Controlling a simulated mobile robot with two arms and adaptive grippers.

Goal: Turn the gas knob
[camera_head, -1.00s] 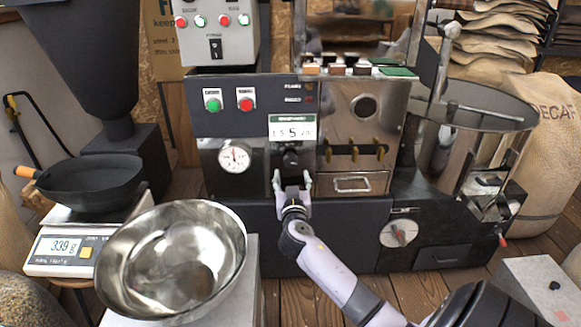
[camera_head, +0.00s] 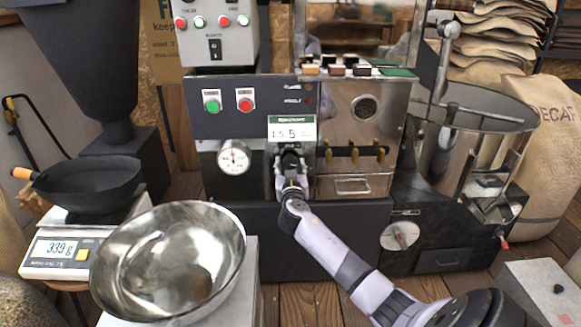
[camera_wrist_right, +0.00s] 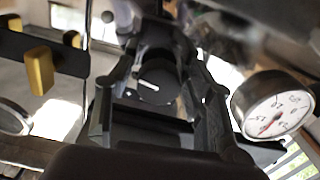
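The gas knob (camera_head: 290,158) is a dark round knob on the roaster's front, just below a white number label. My right gripper (camera_head: 290,169) is at the knob, with a fingertip on either side of it. In the right wrist view the dark knob face (camera_wrist_right: 151,88) with a short white mark shows between the spread fingers (camera_wrist_right: 157,92). The fingers look open around the knob; whether they touch it is not clear. The gripper partly hides the knob in the head view. My left gripper is not in view.
A pressure gauge (camera_head: 234,157) is left of the knob, and brass levers (camera_head: 354,154) are to its right. Green and red buttons (camera_head: 228,101) sit above. A steel bowl (camera_head: 204,222) and a scale (camera_head: 62,250) with a black pan (camera_head: 88,184) stand at left.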

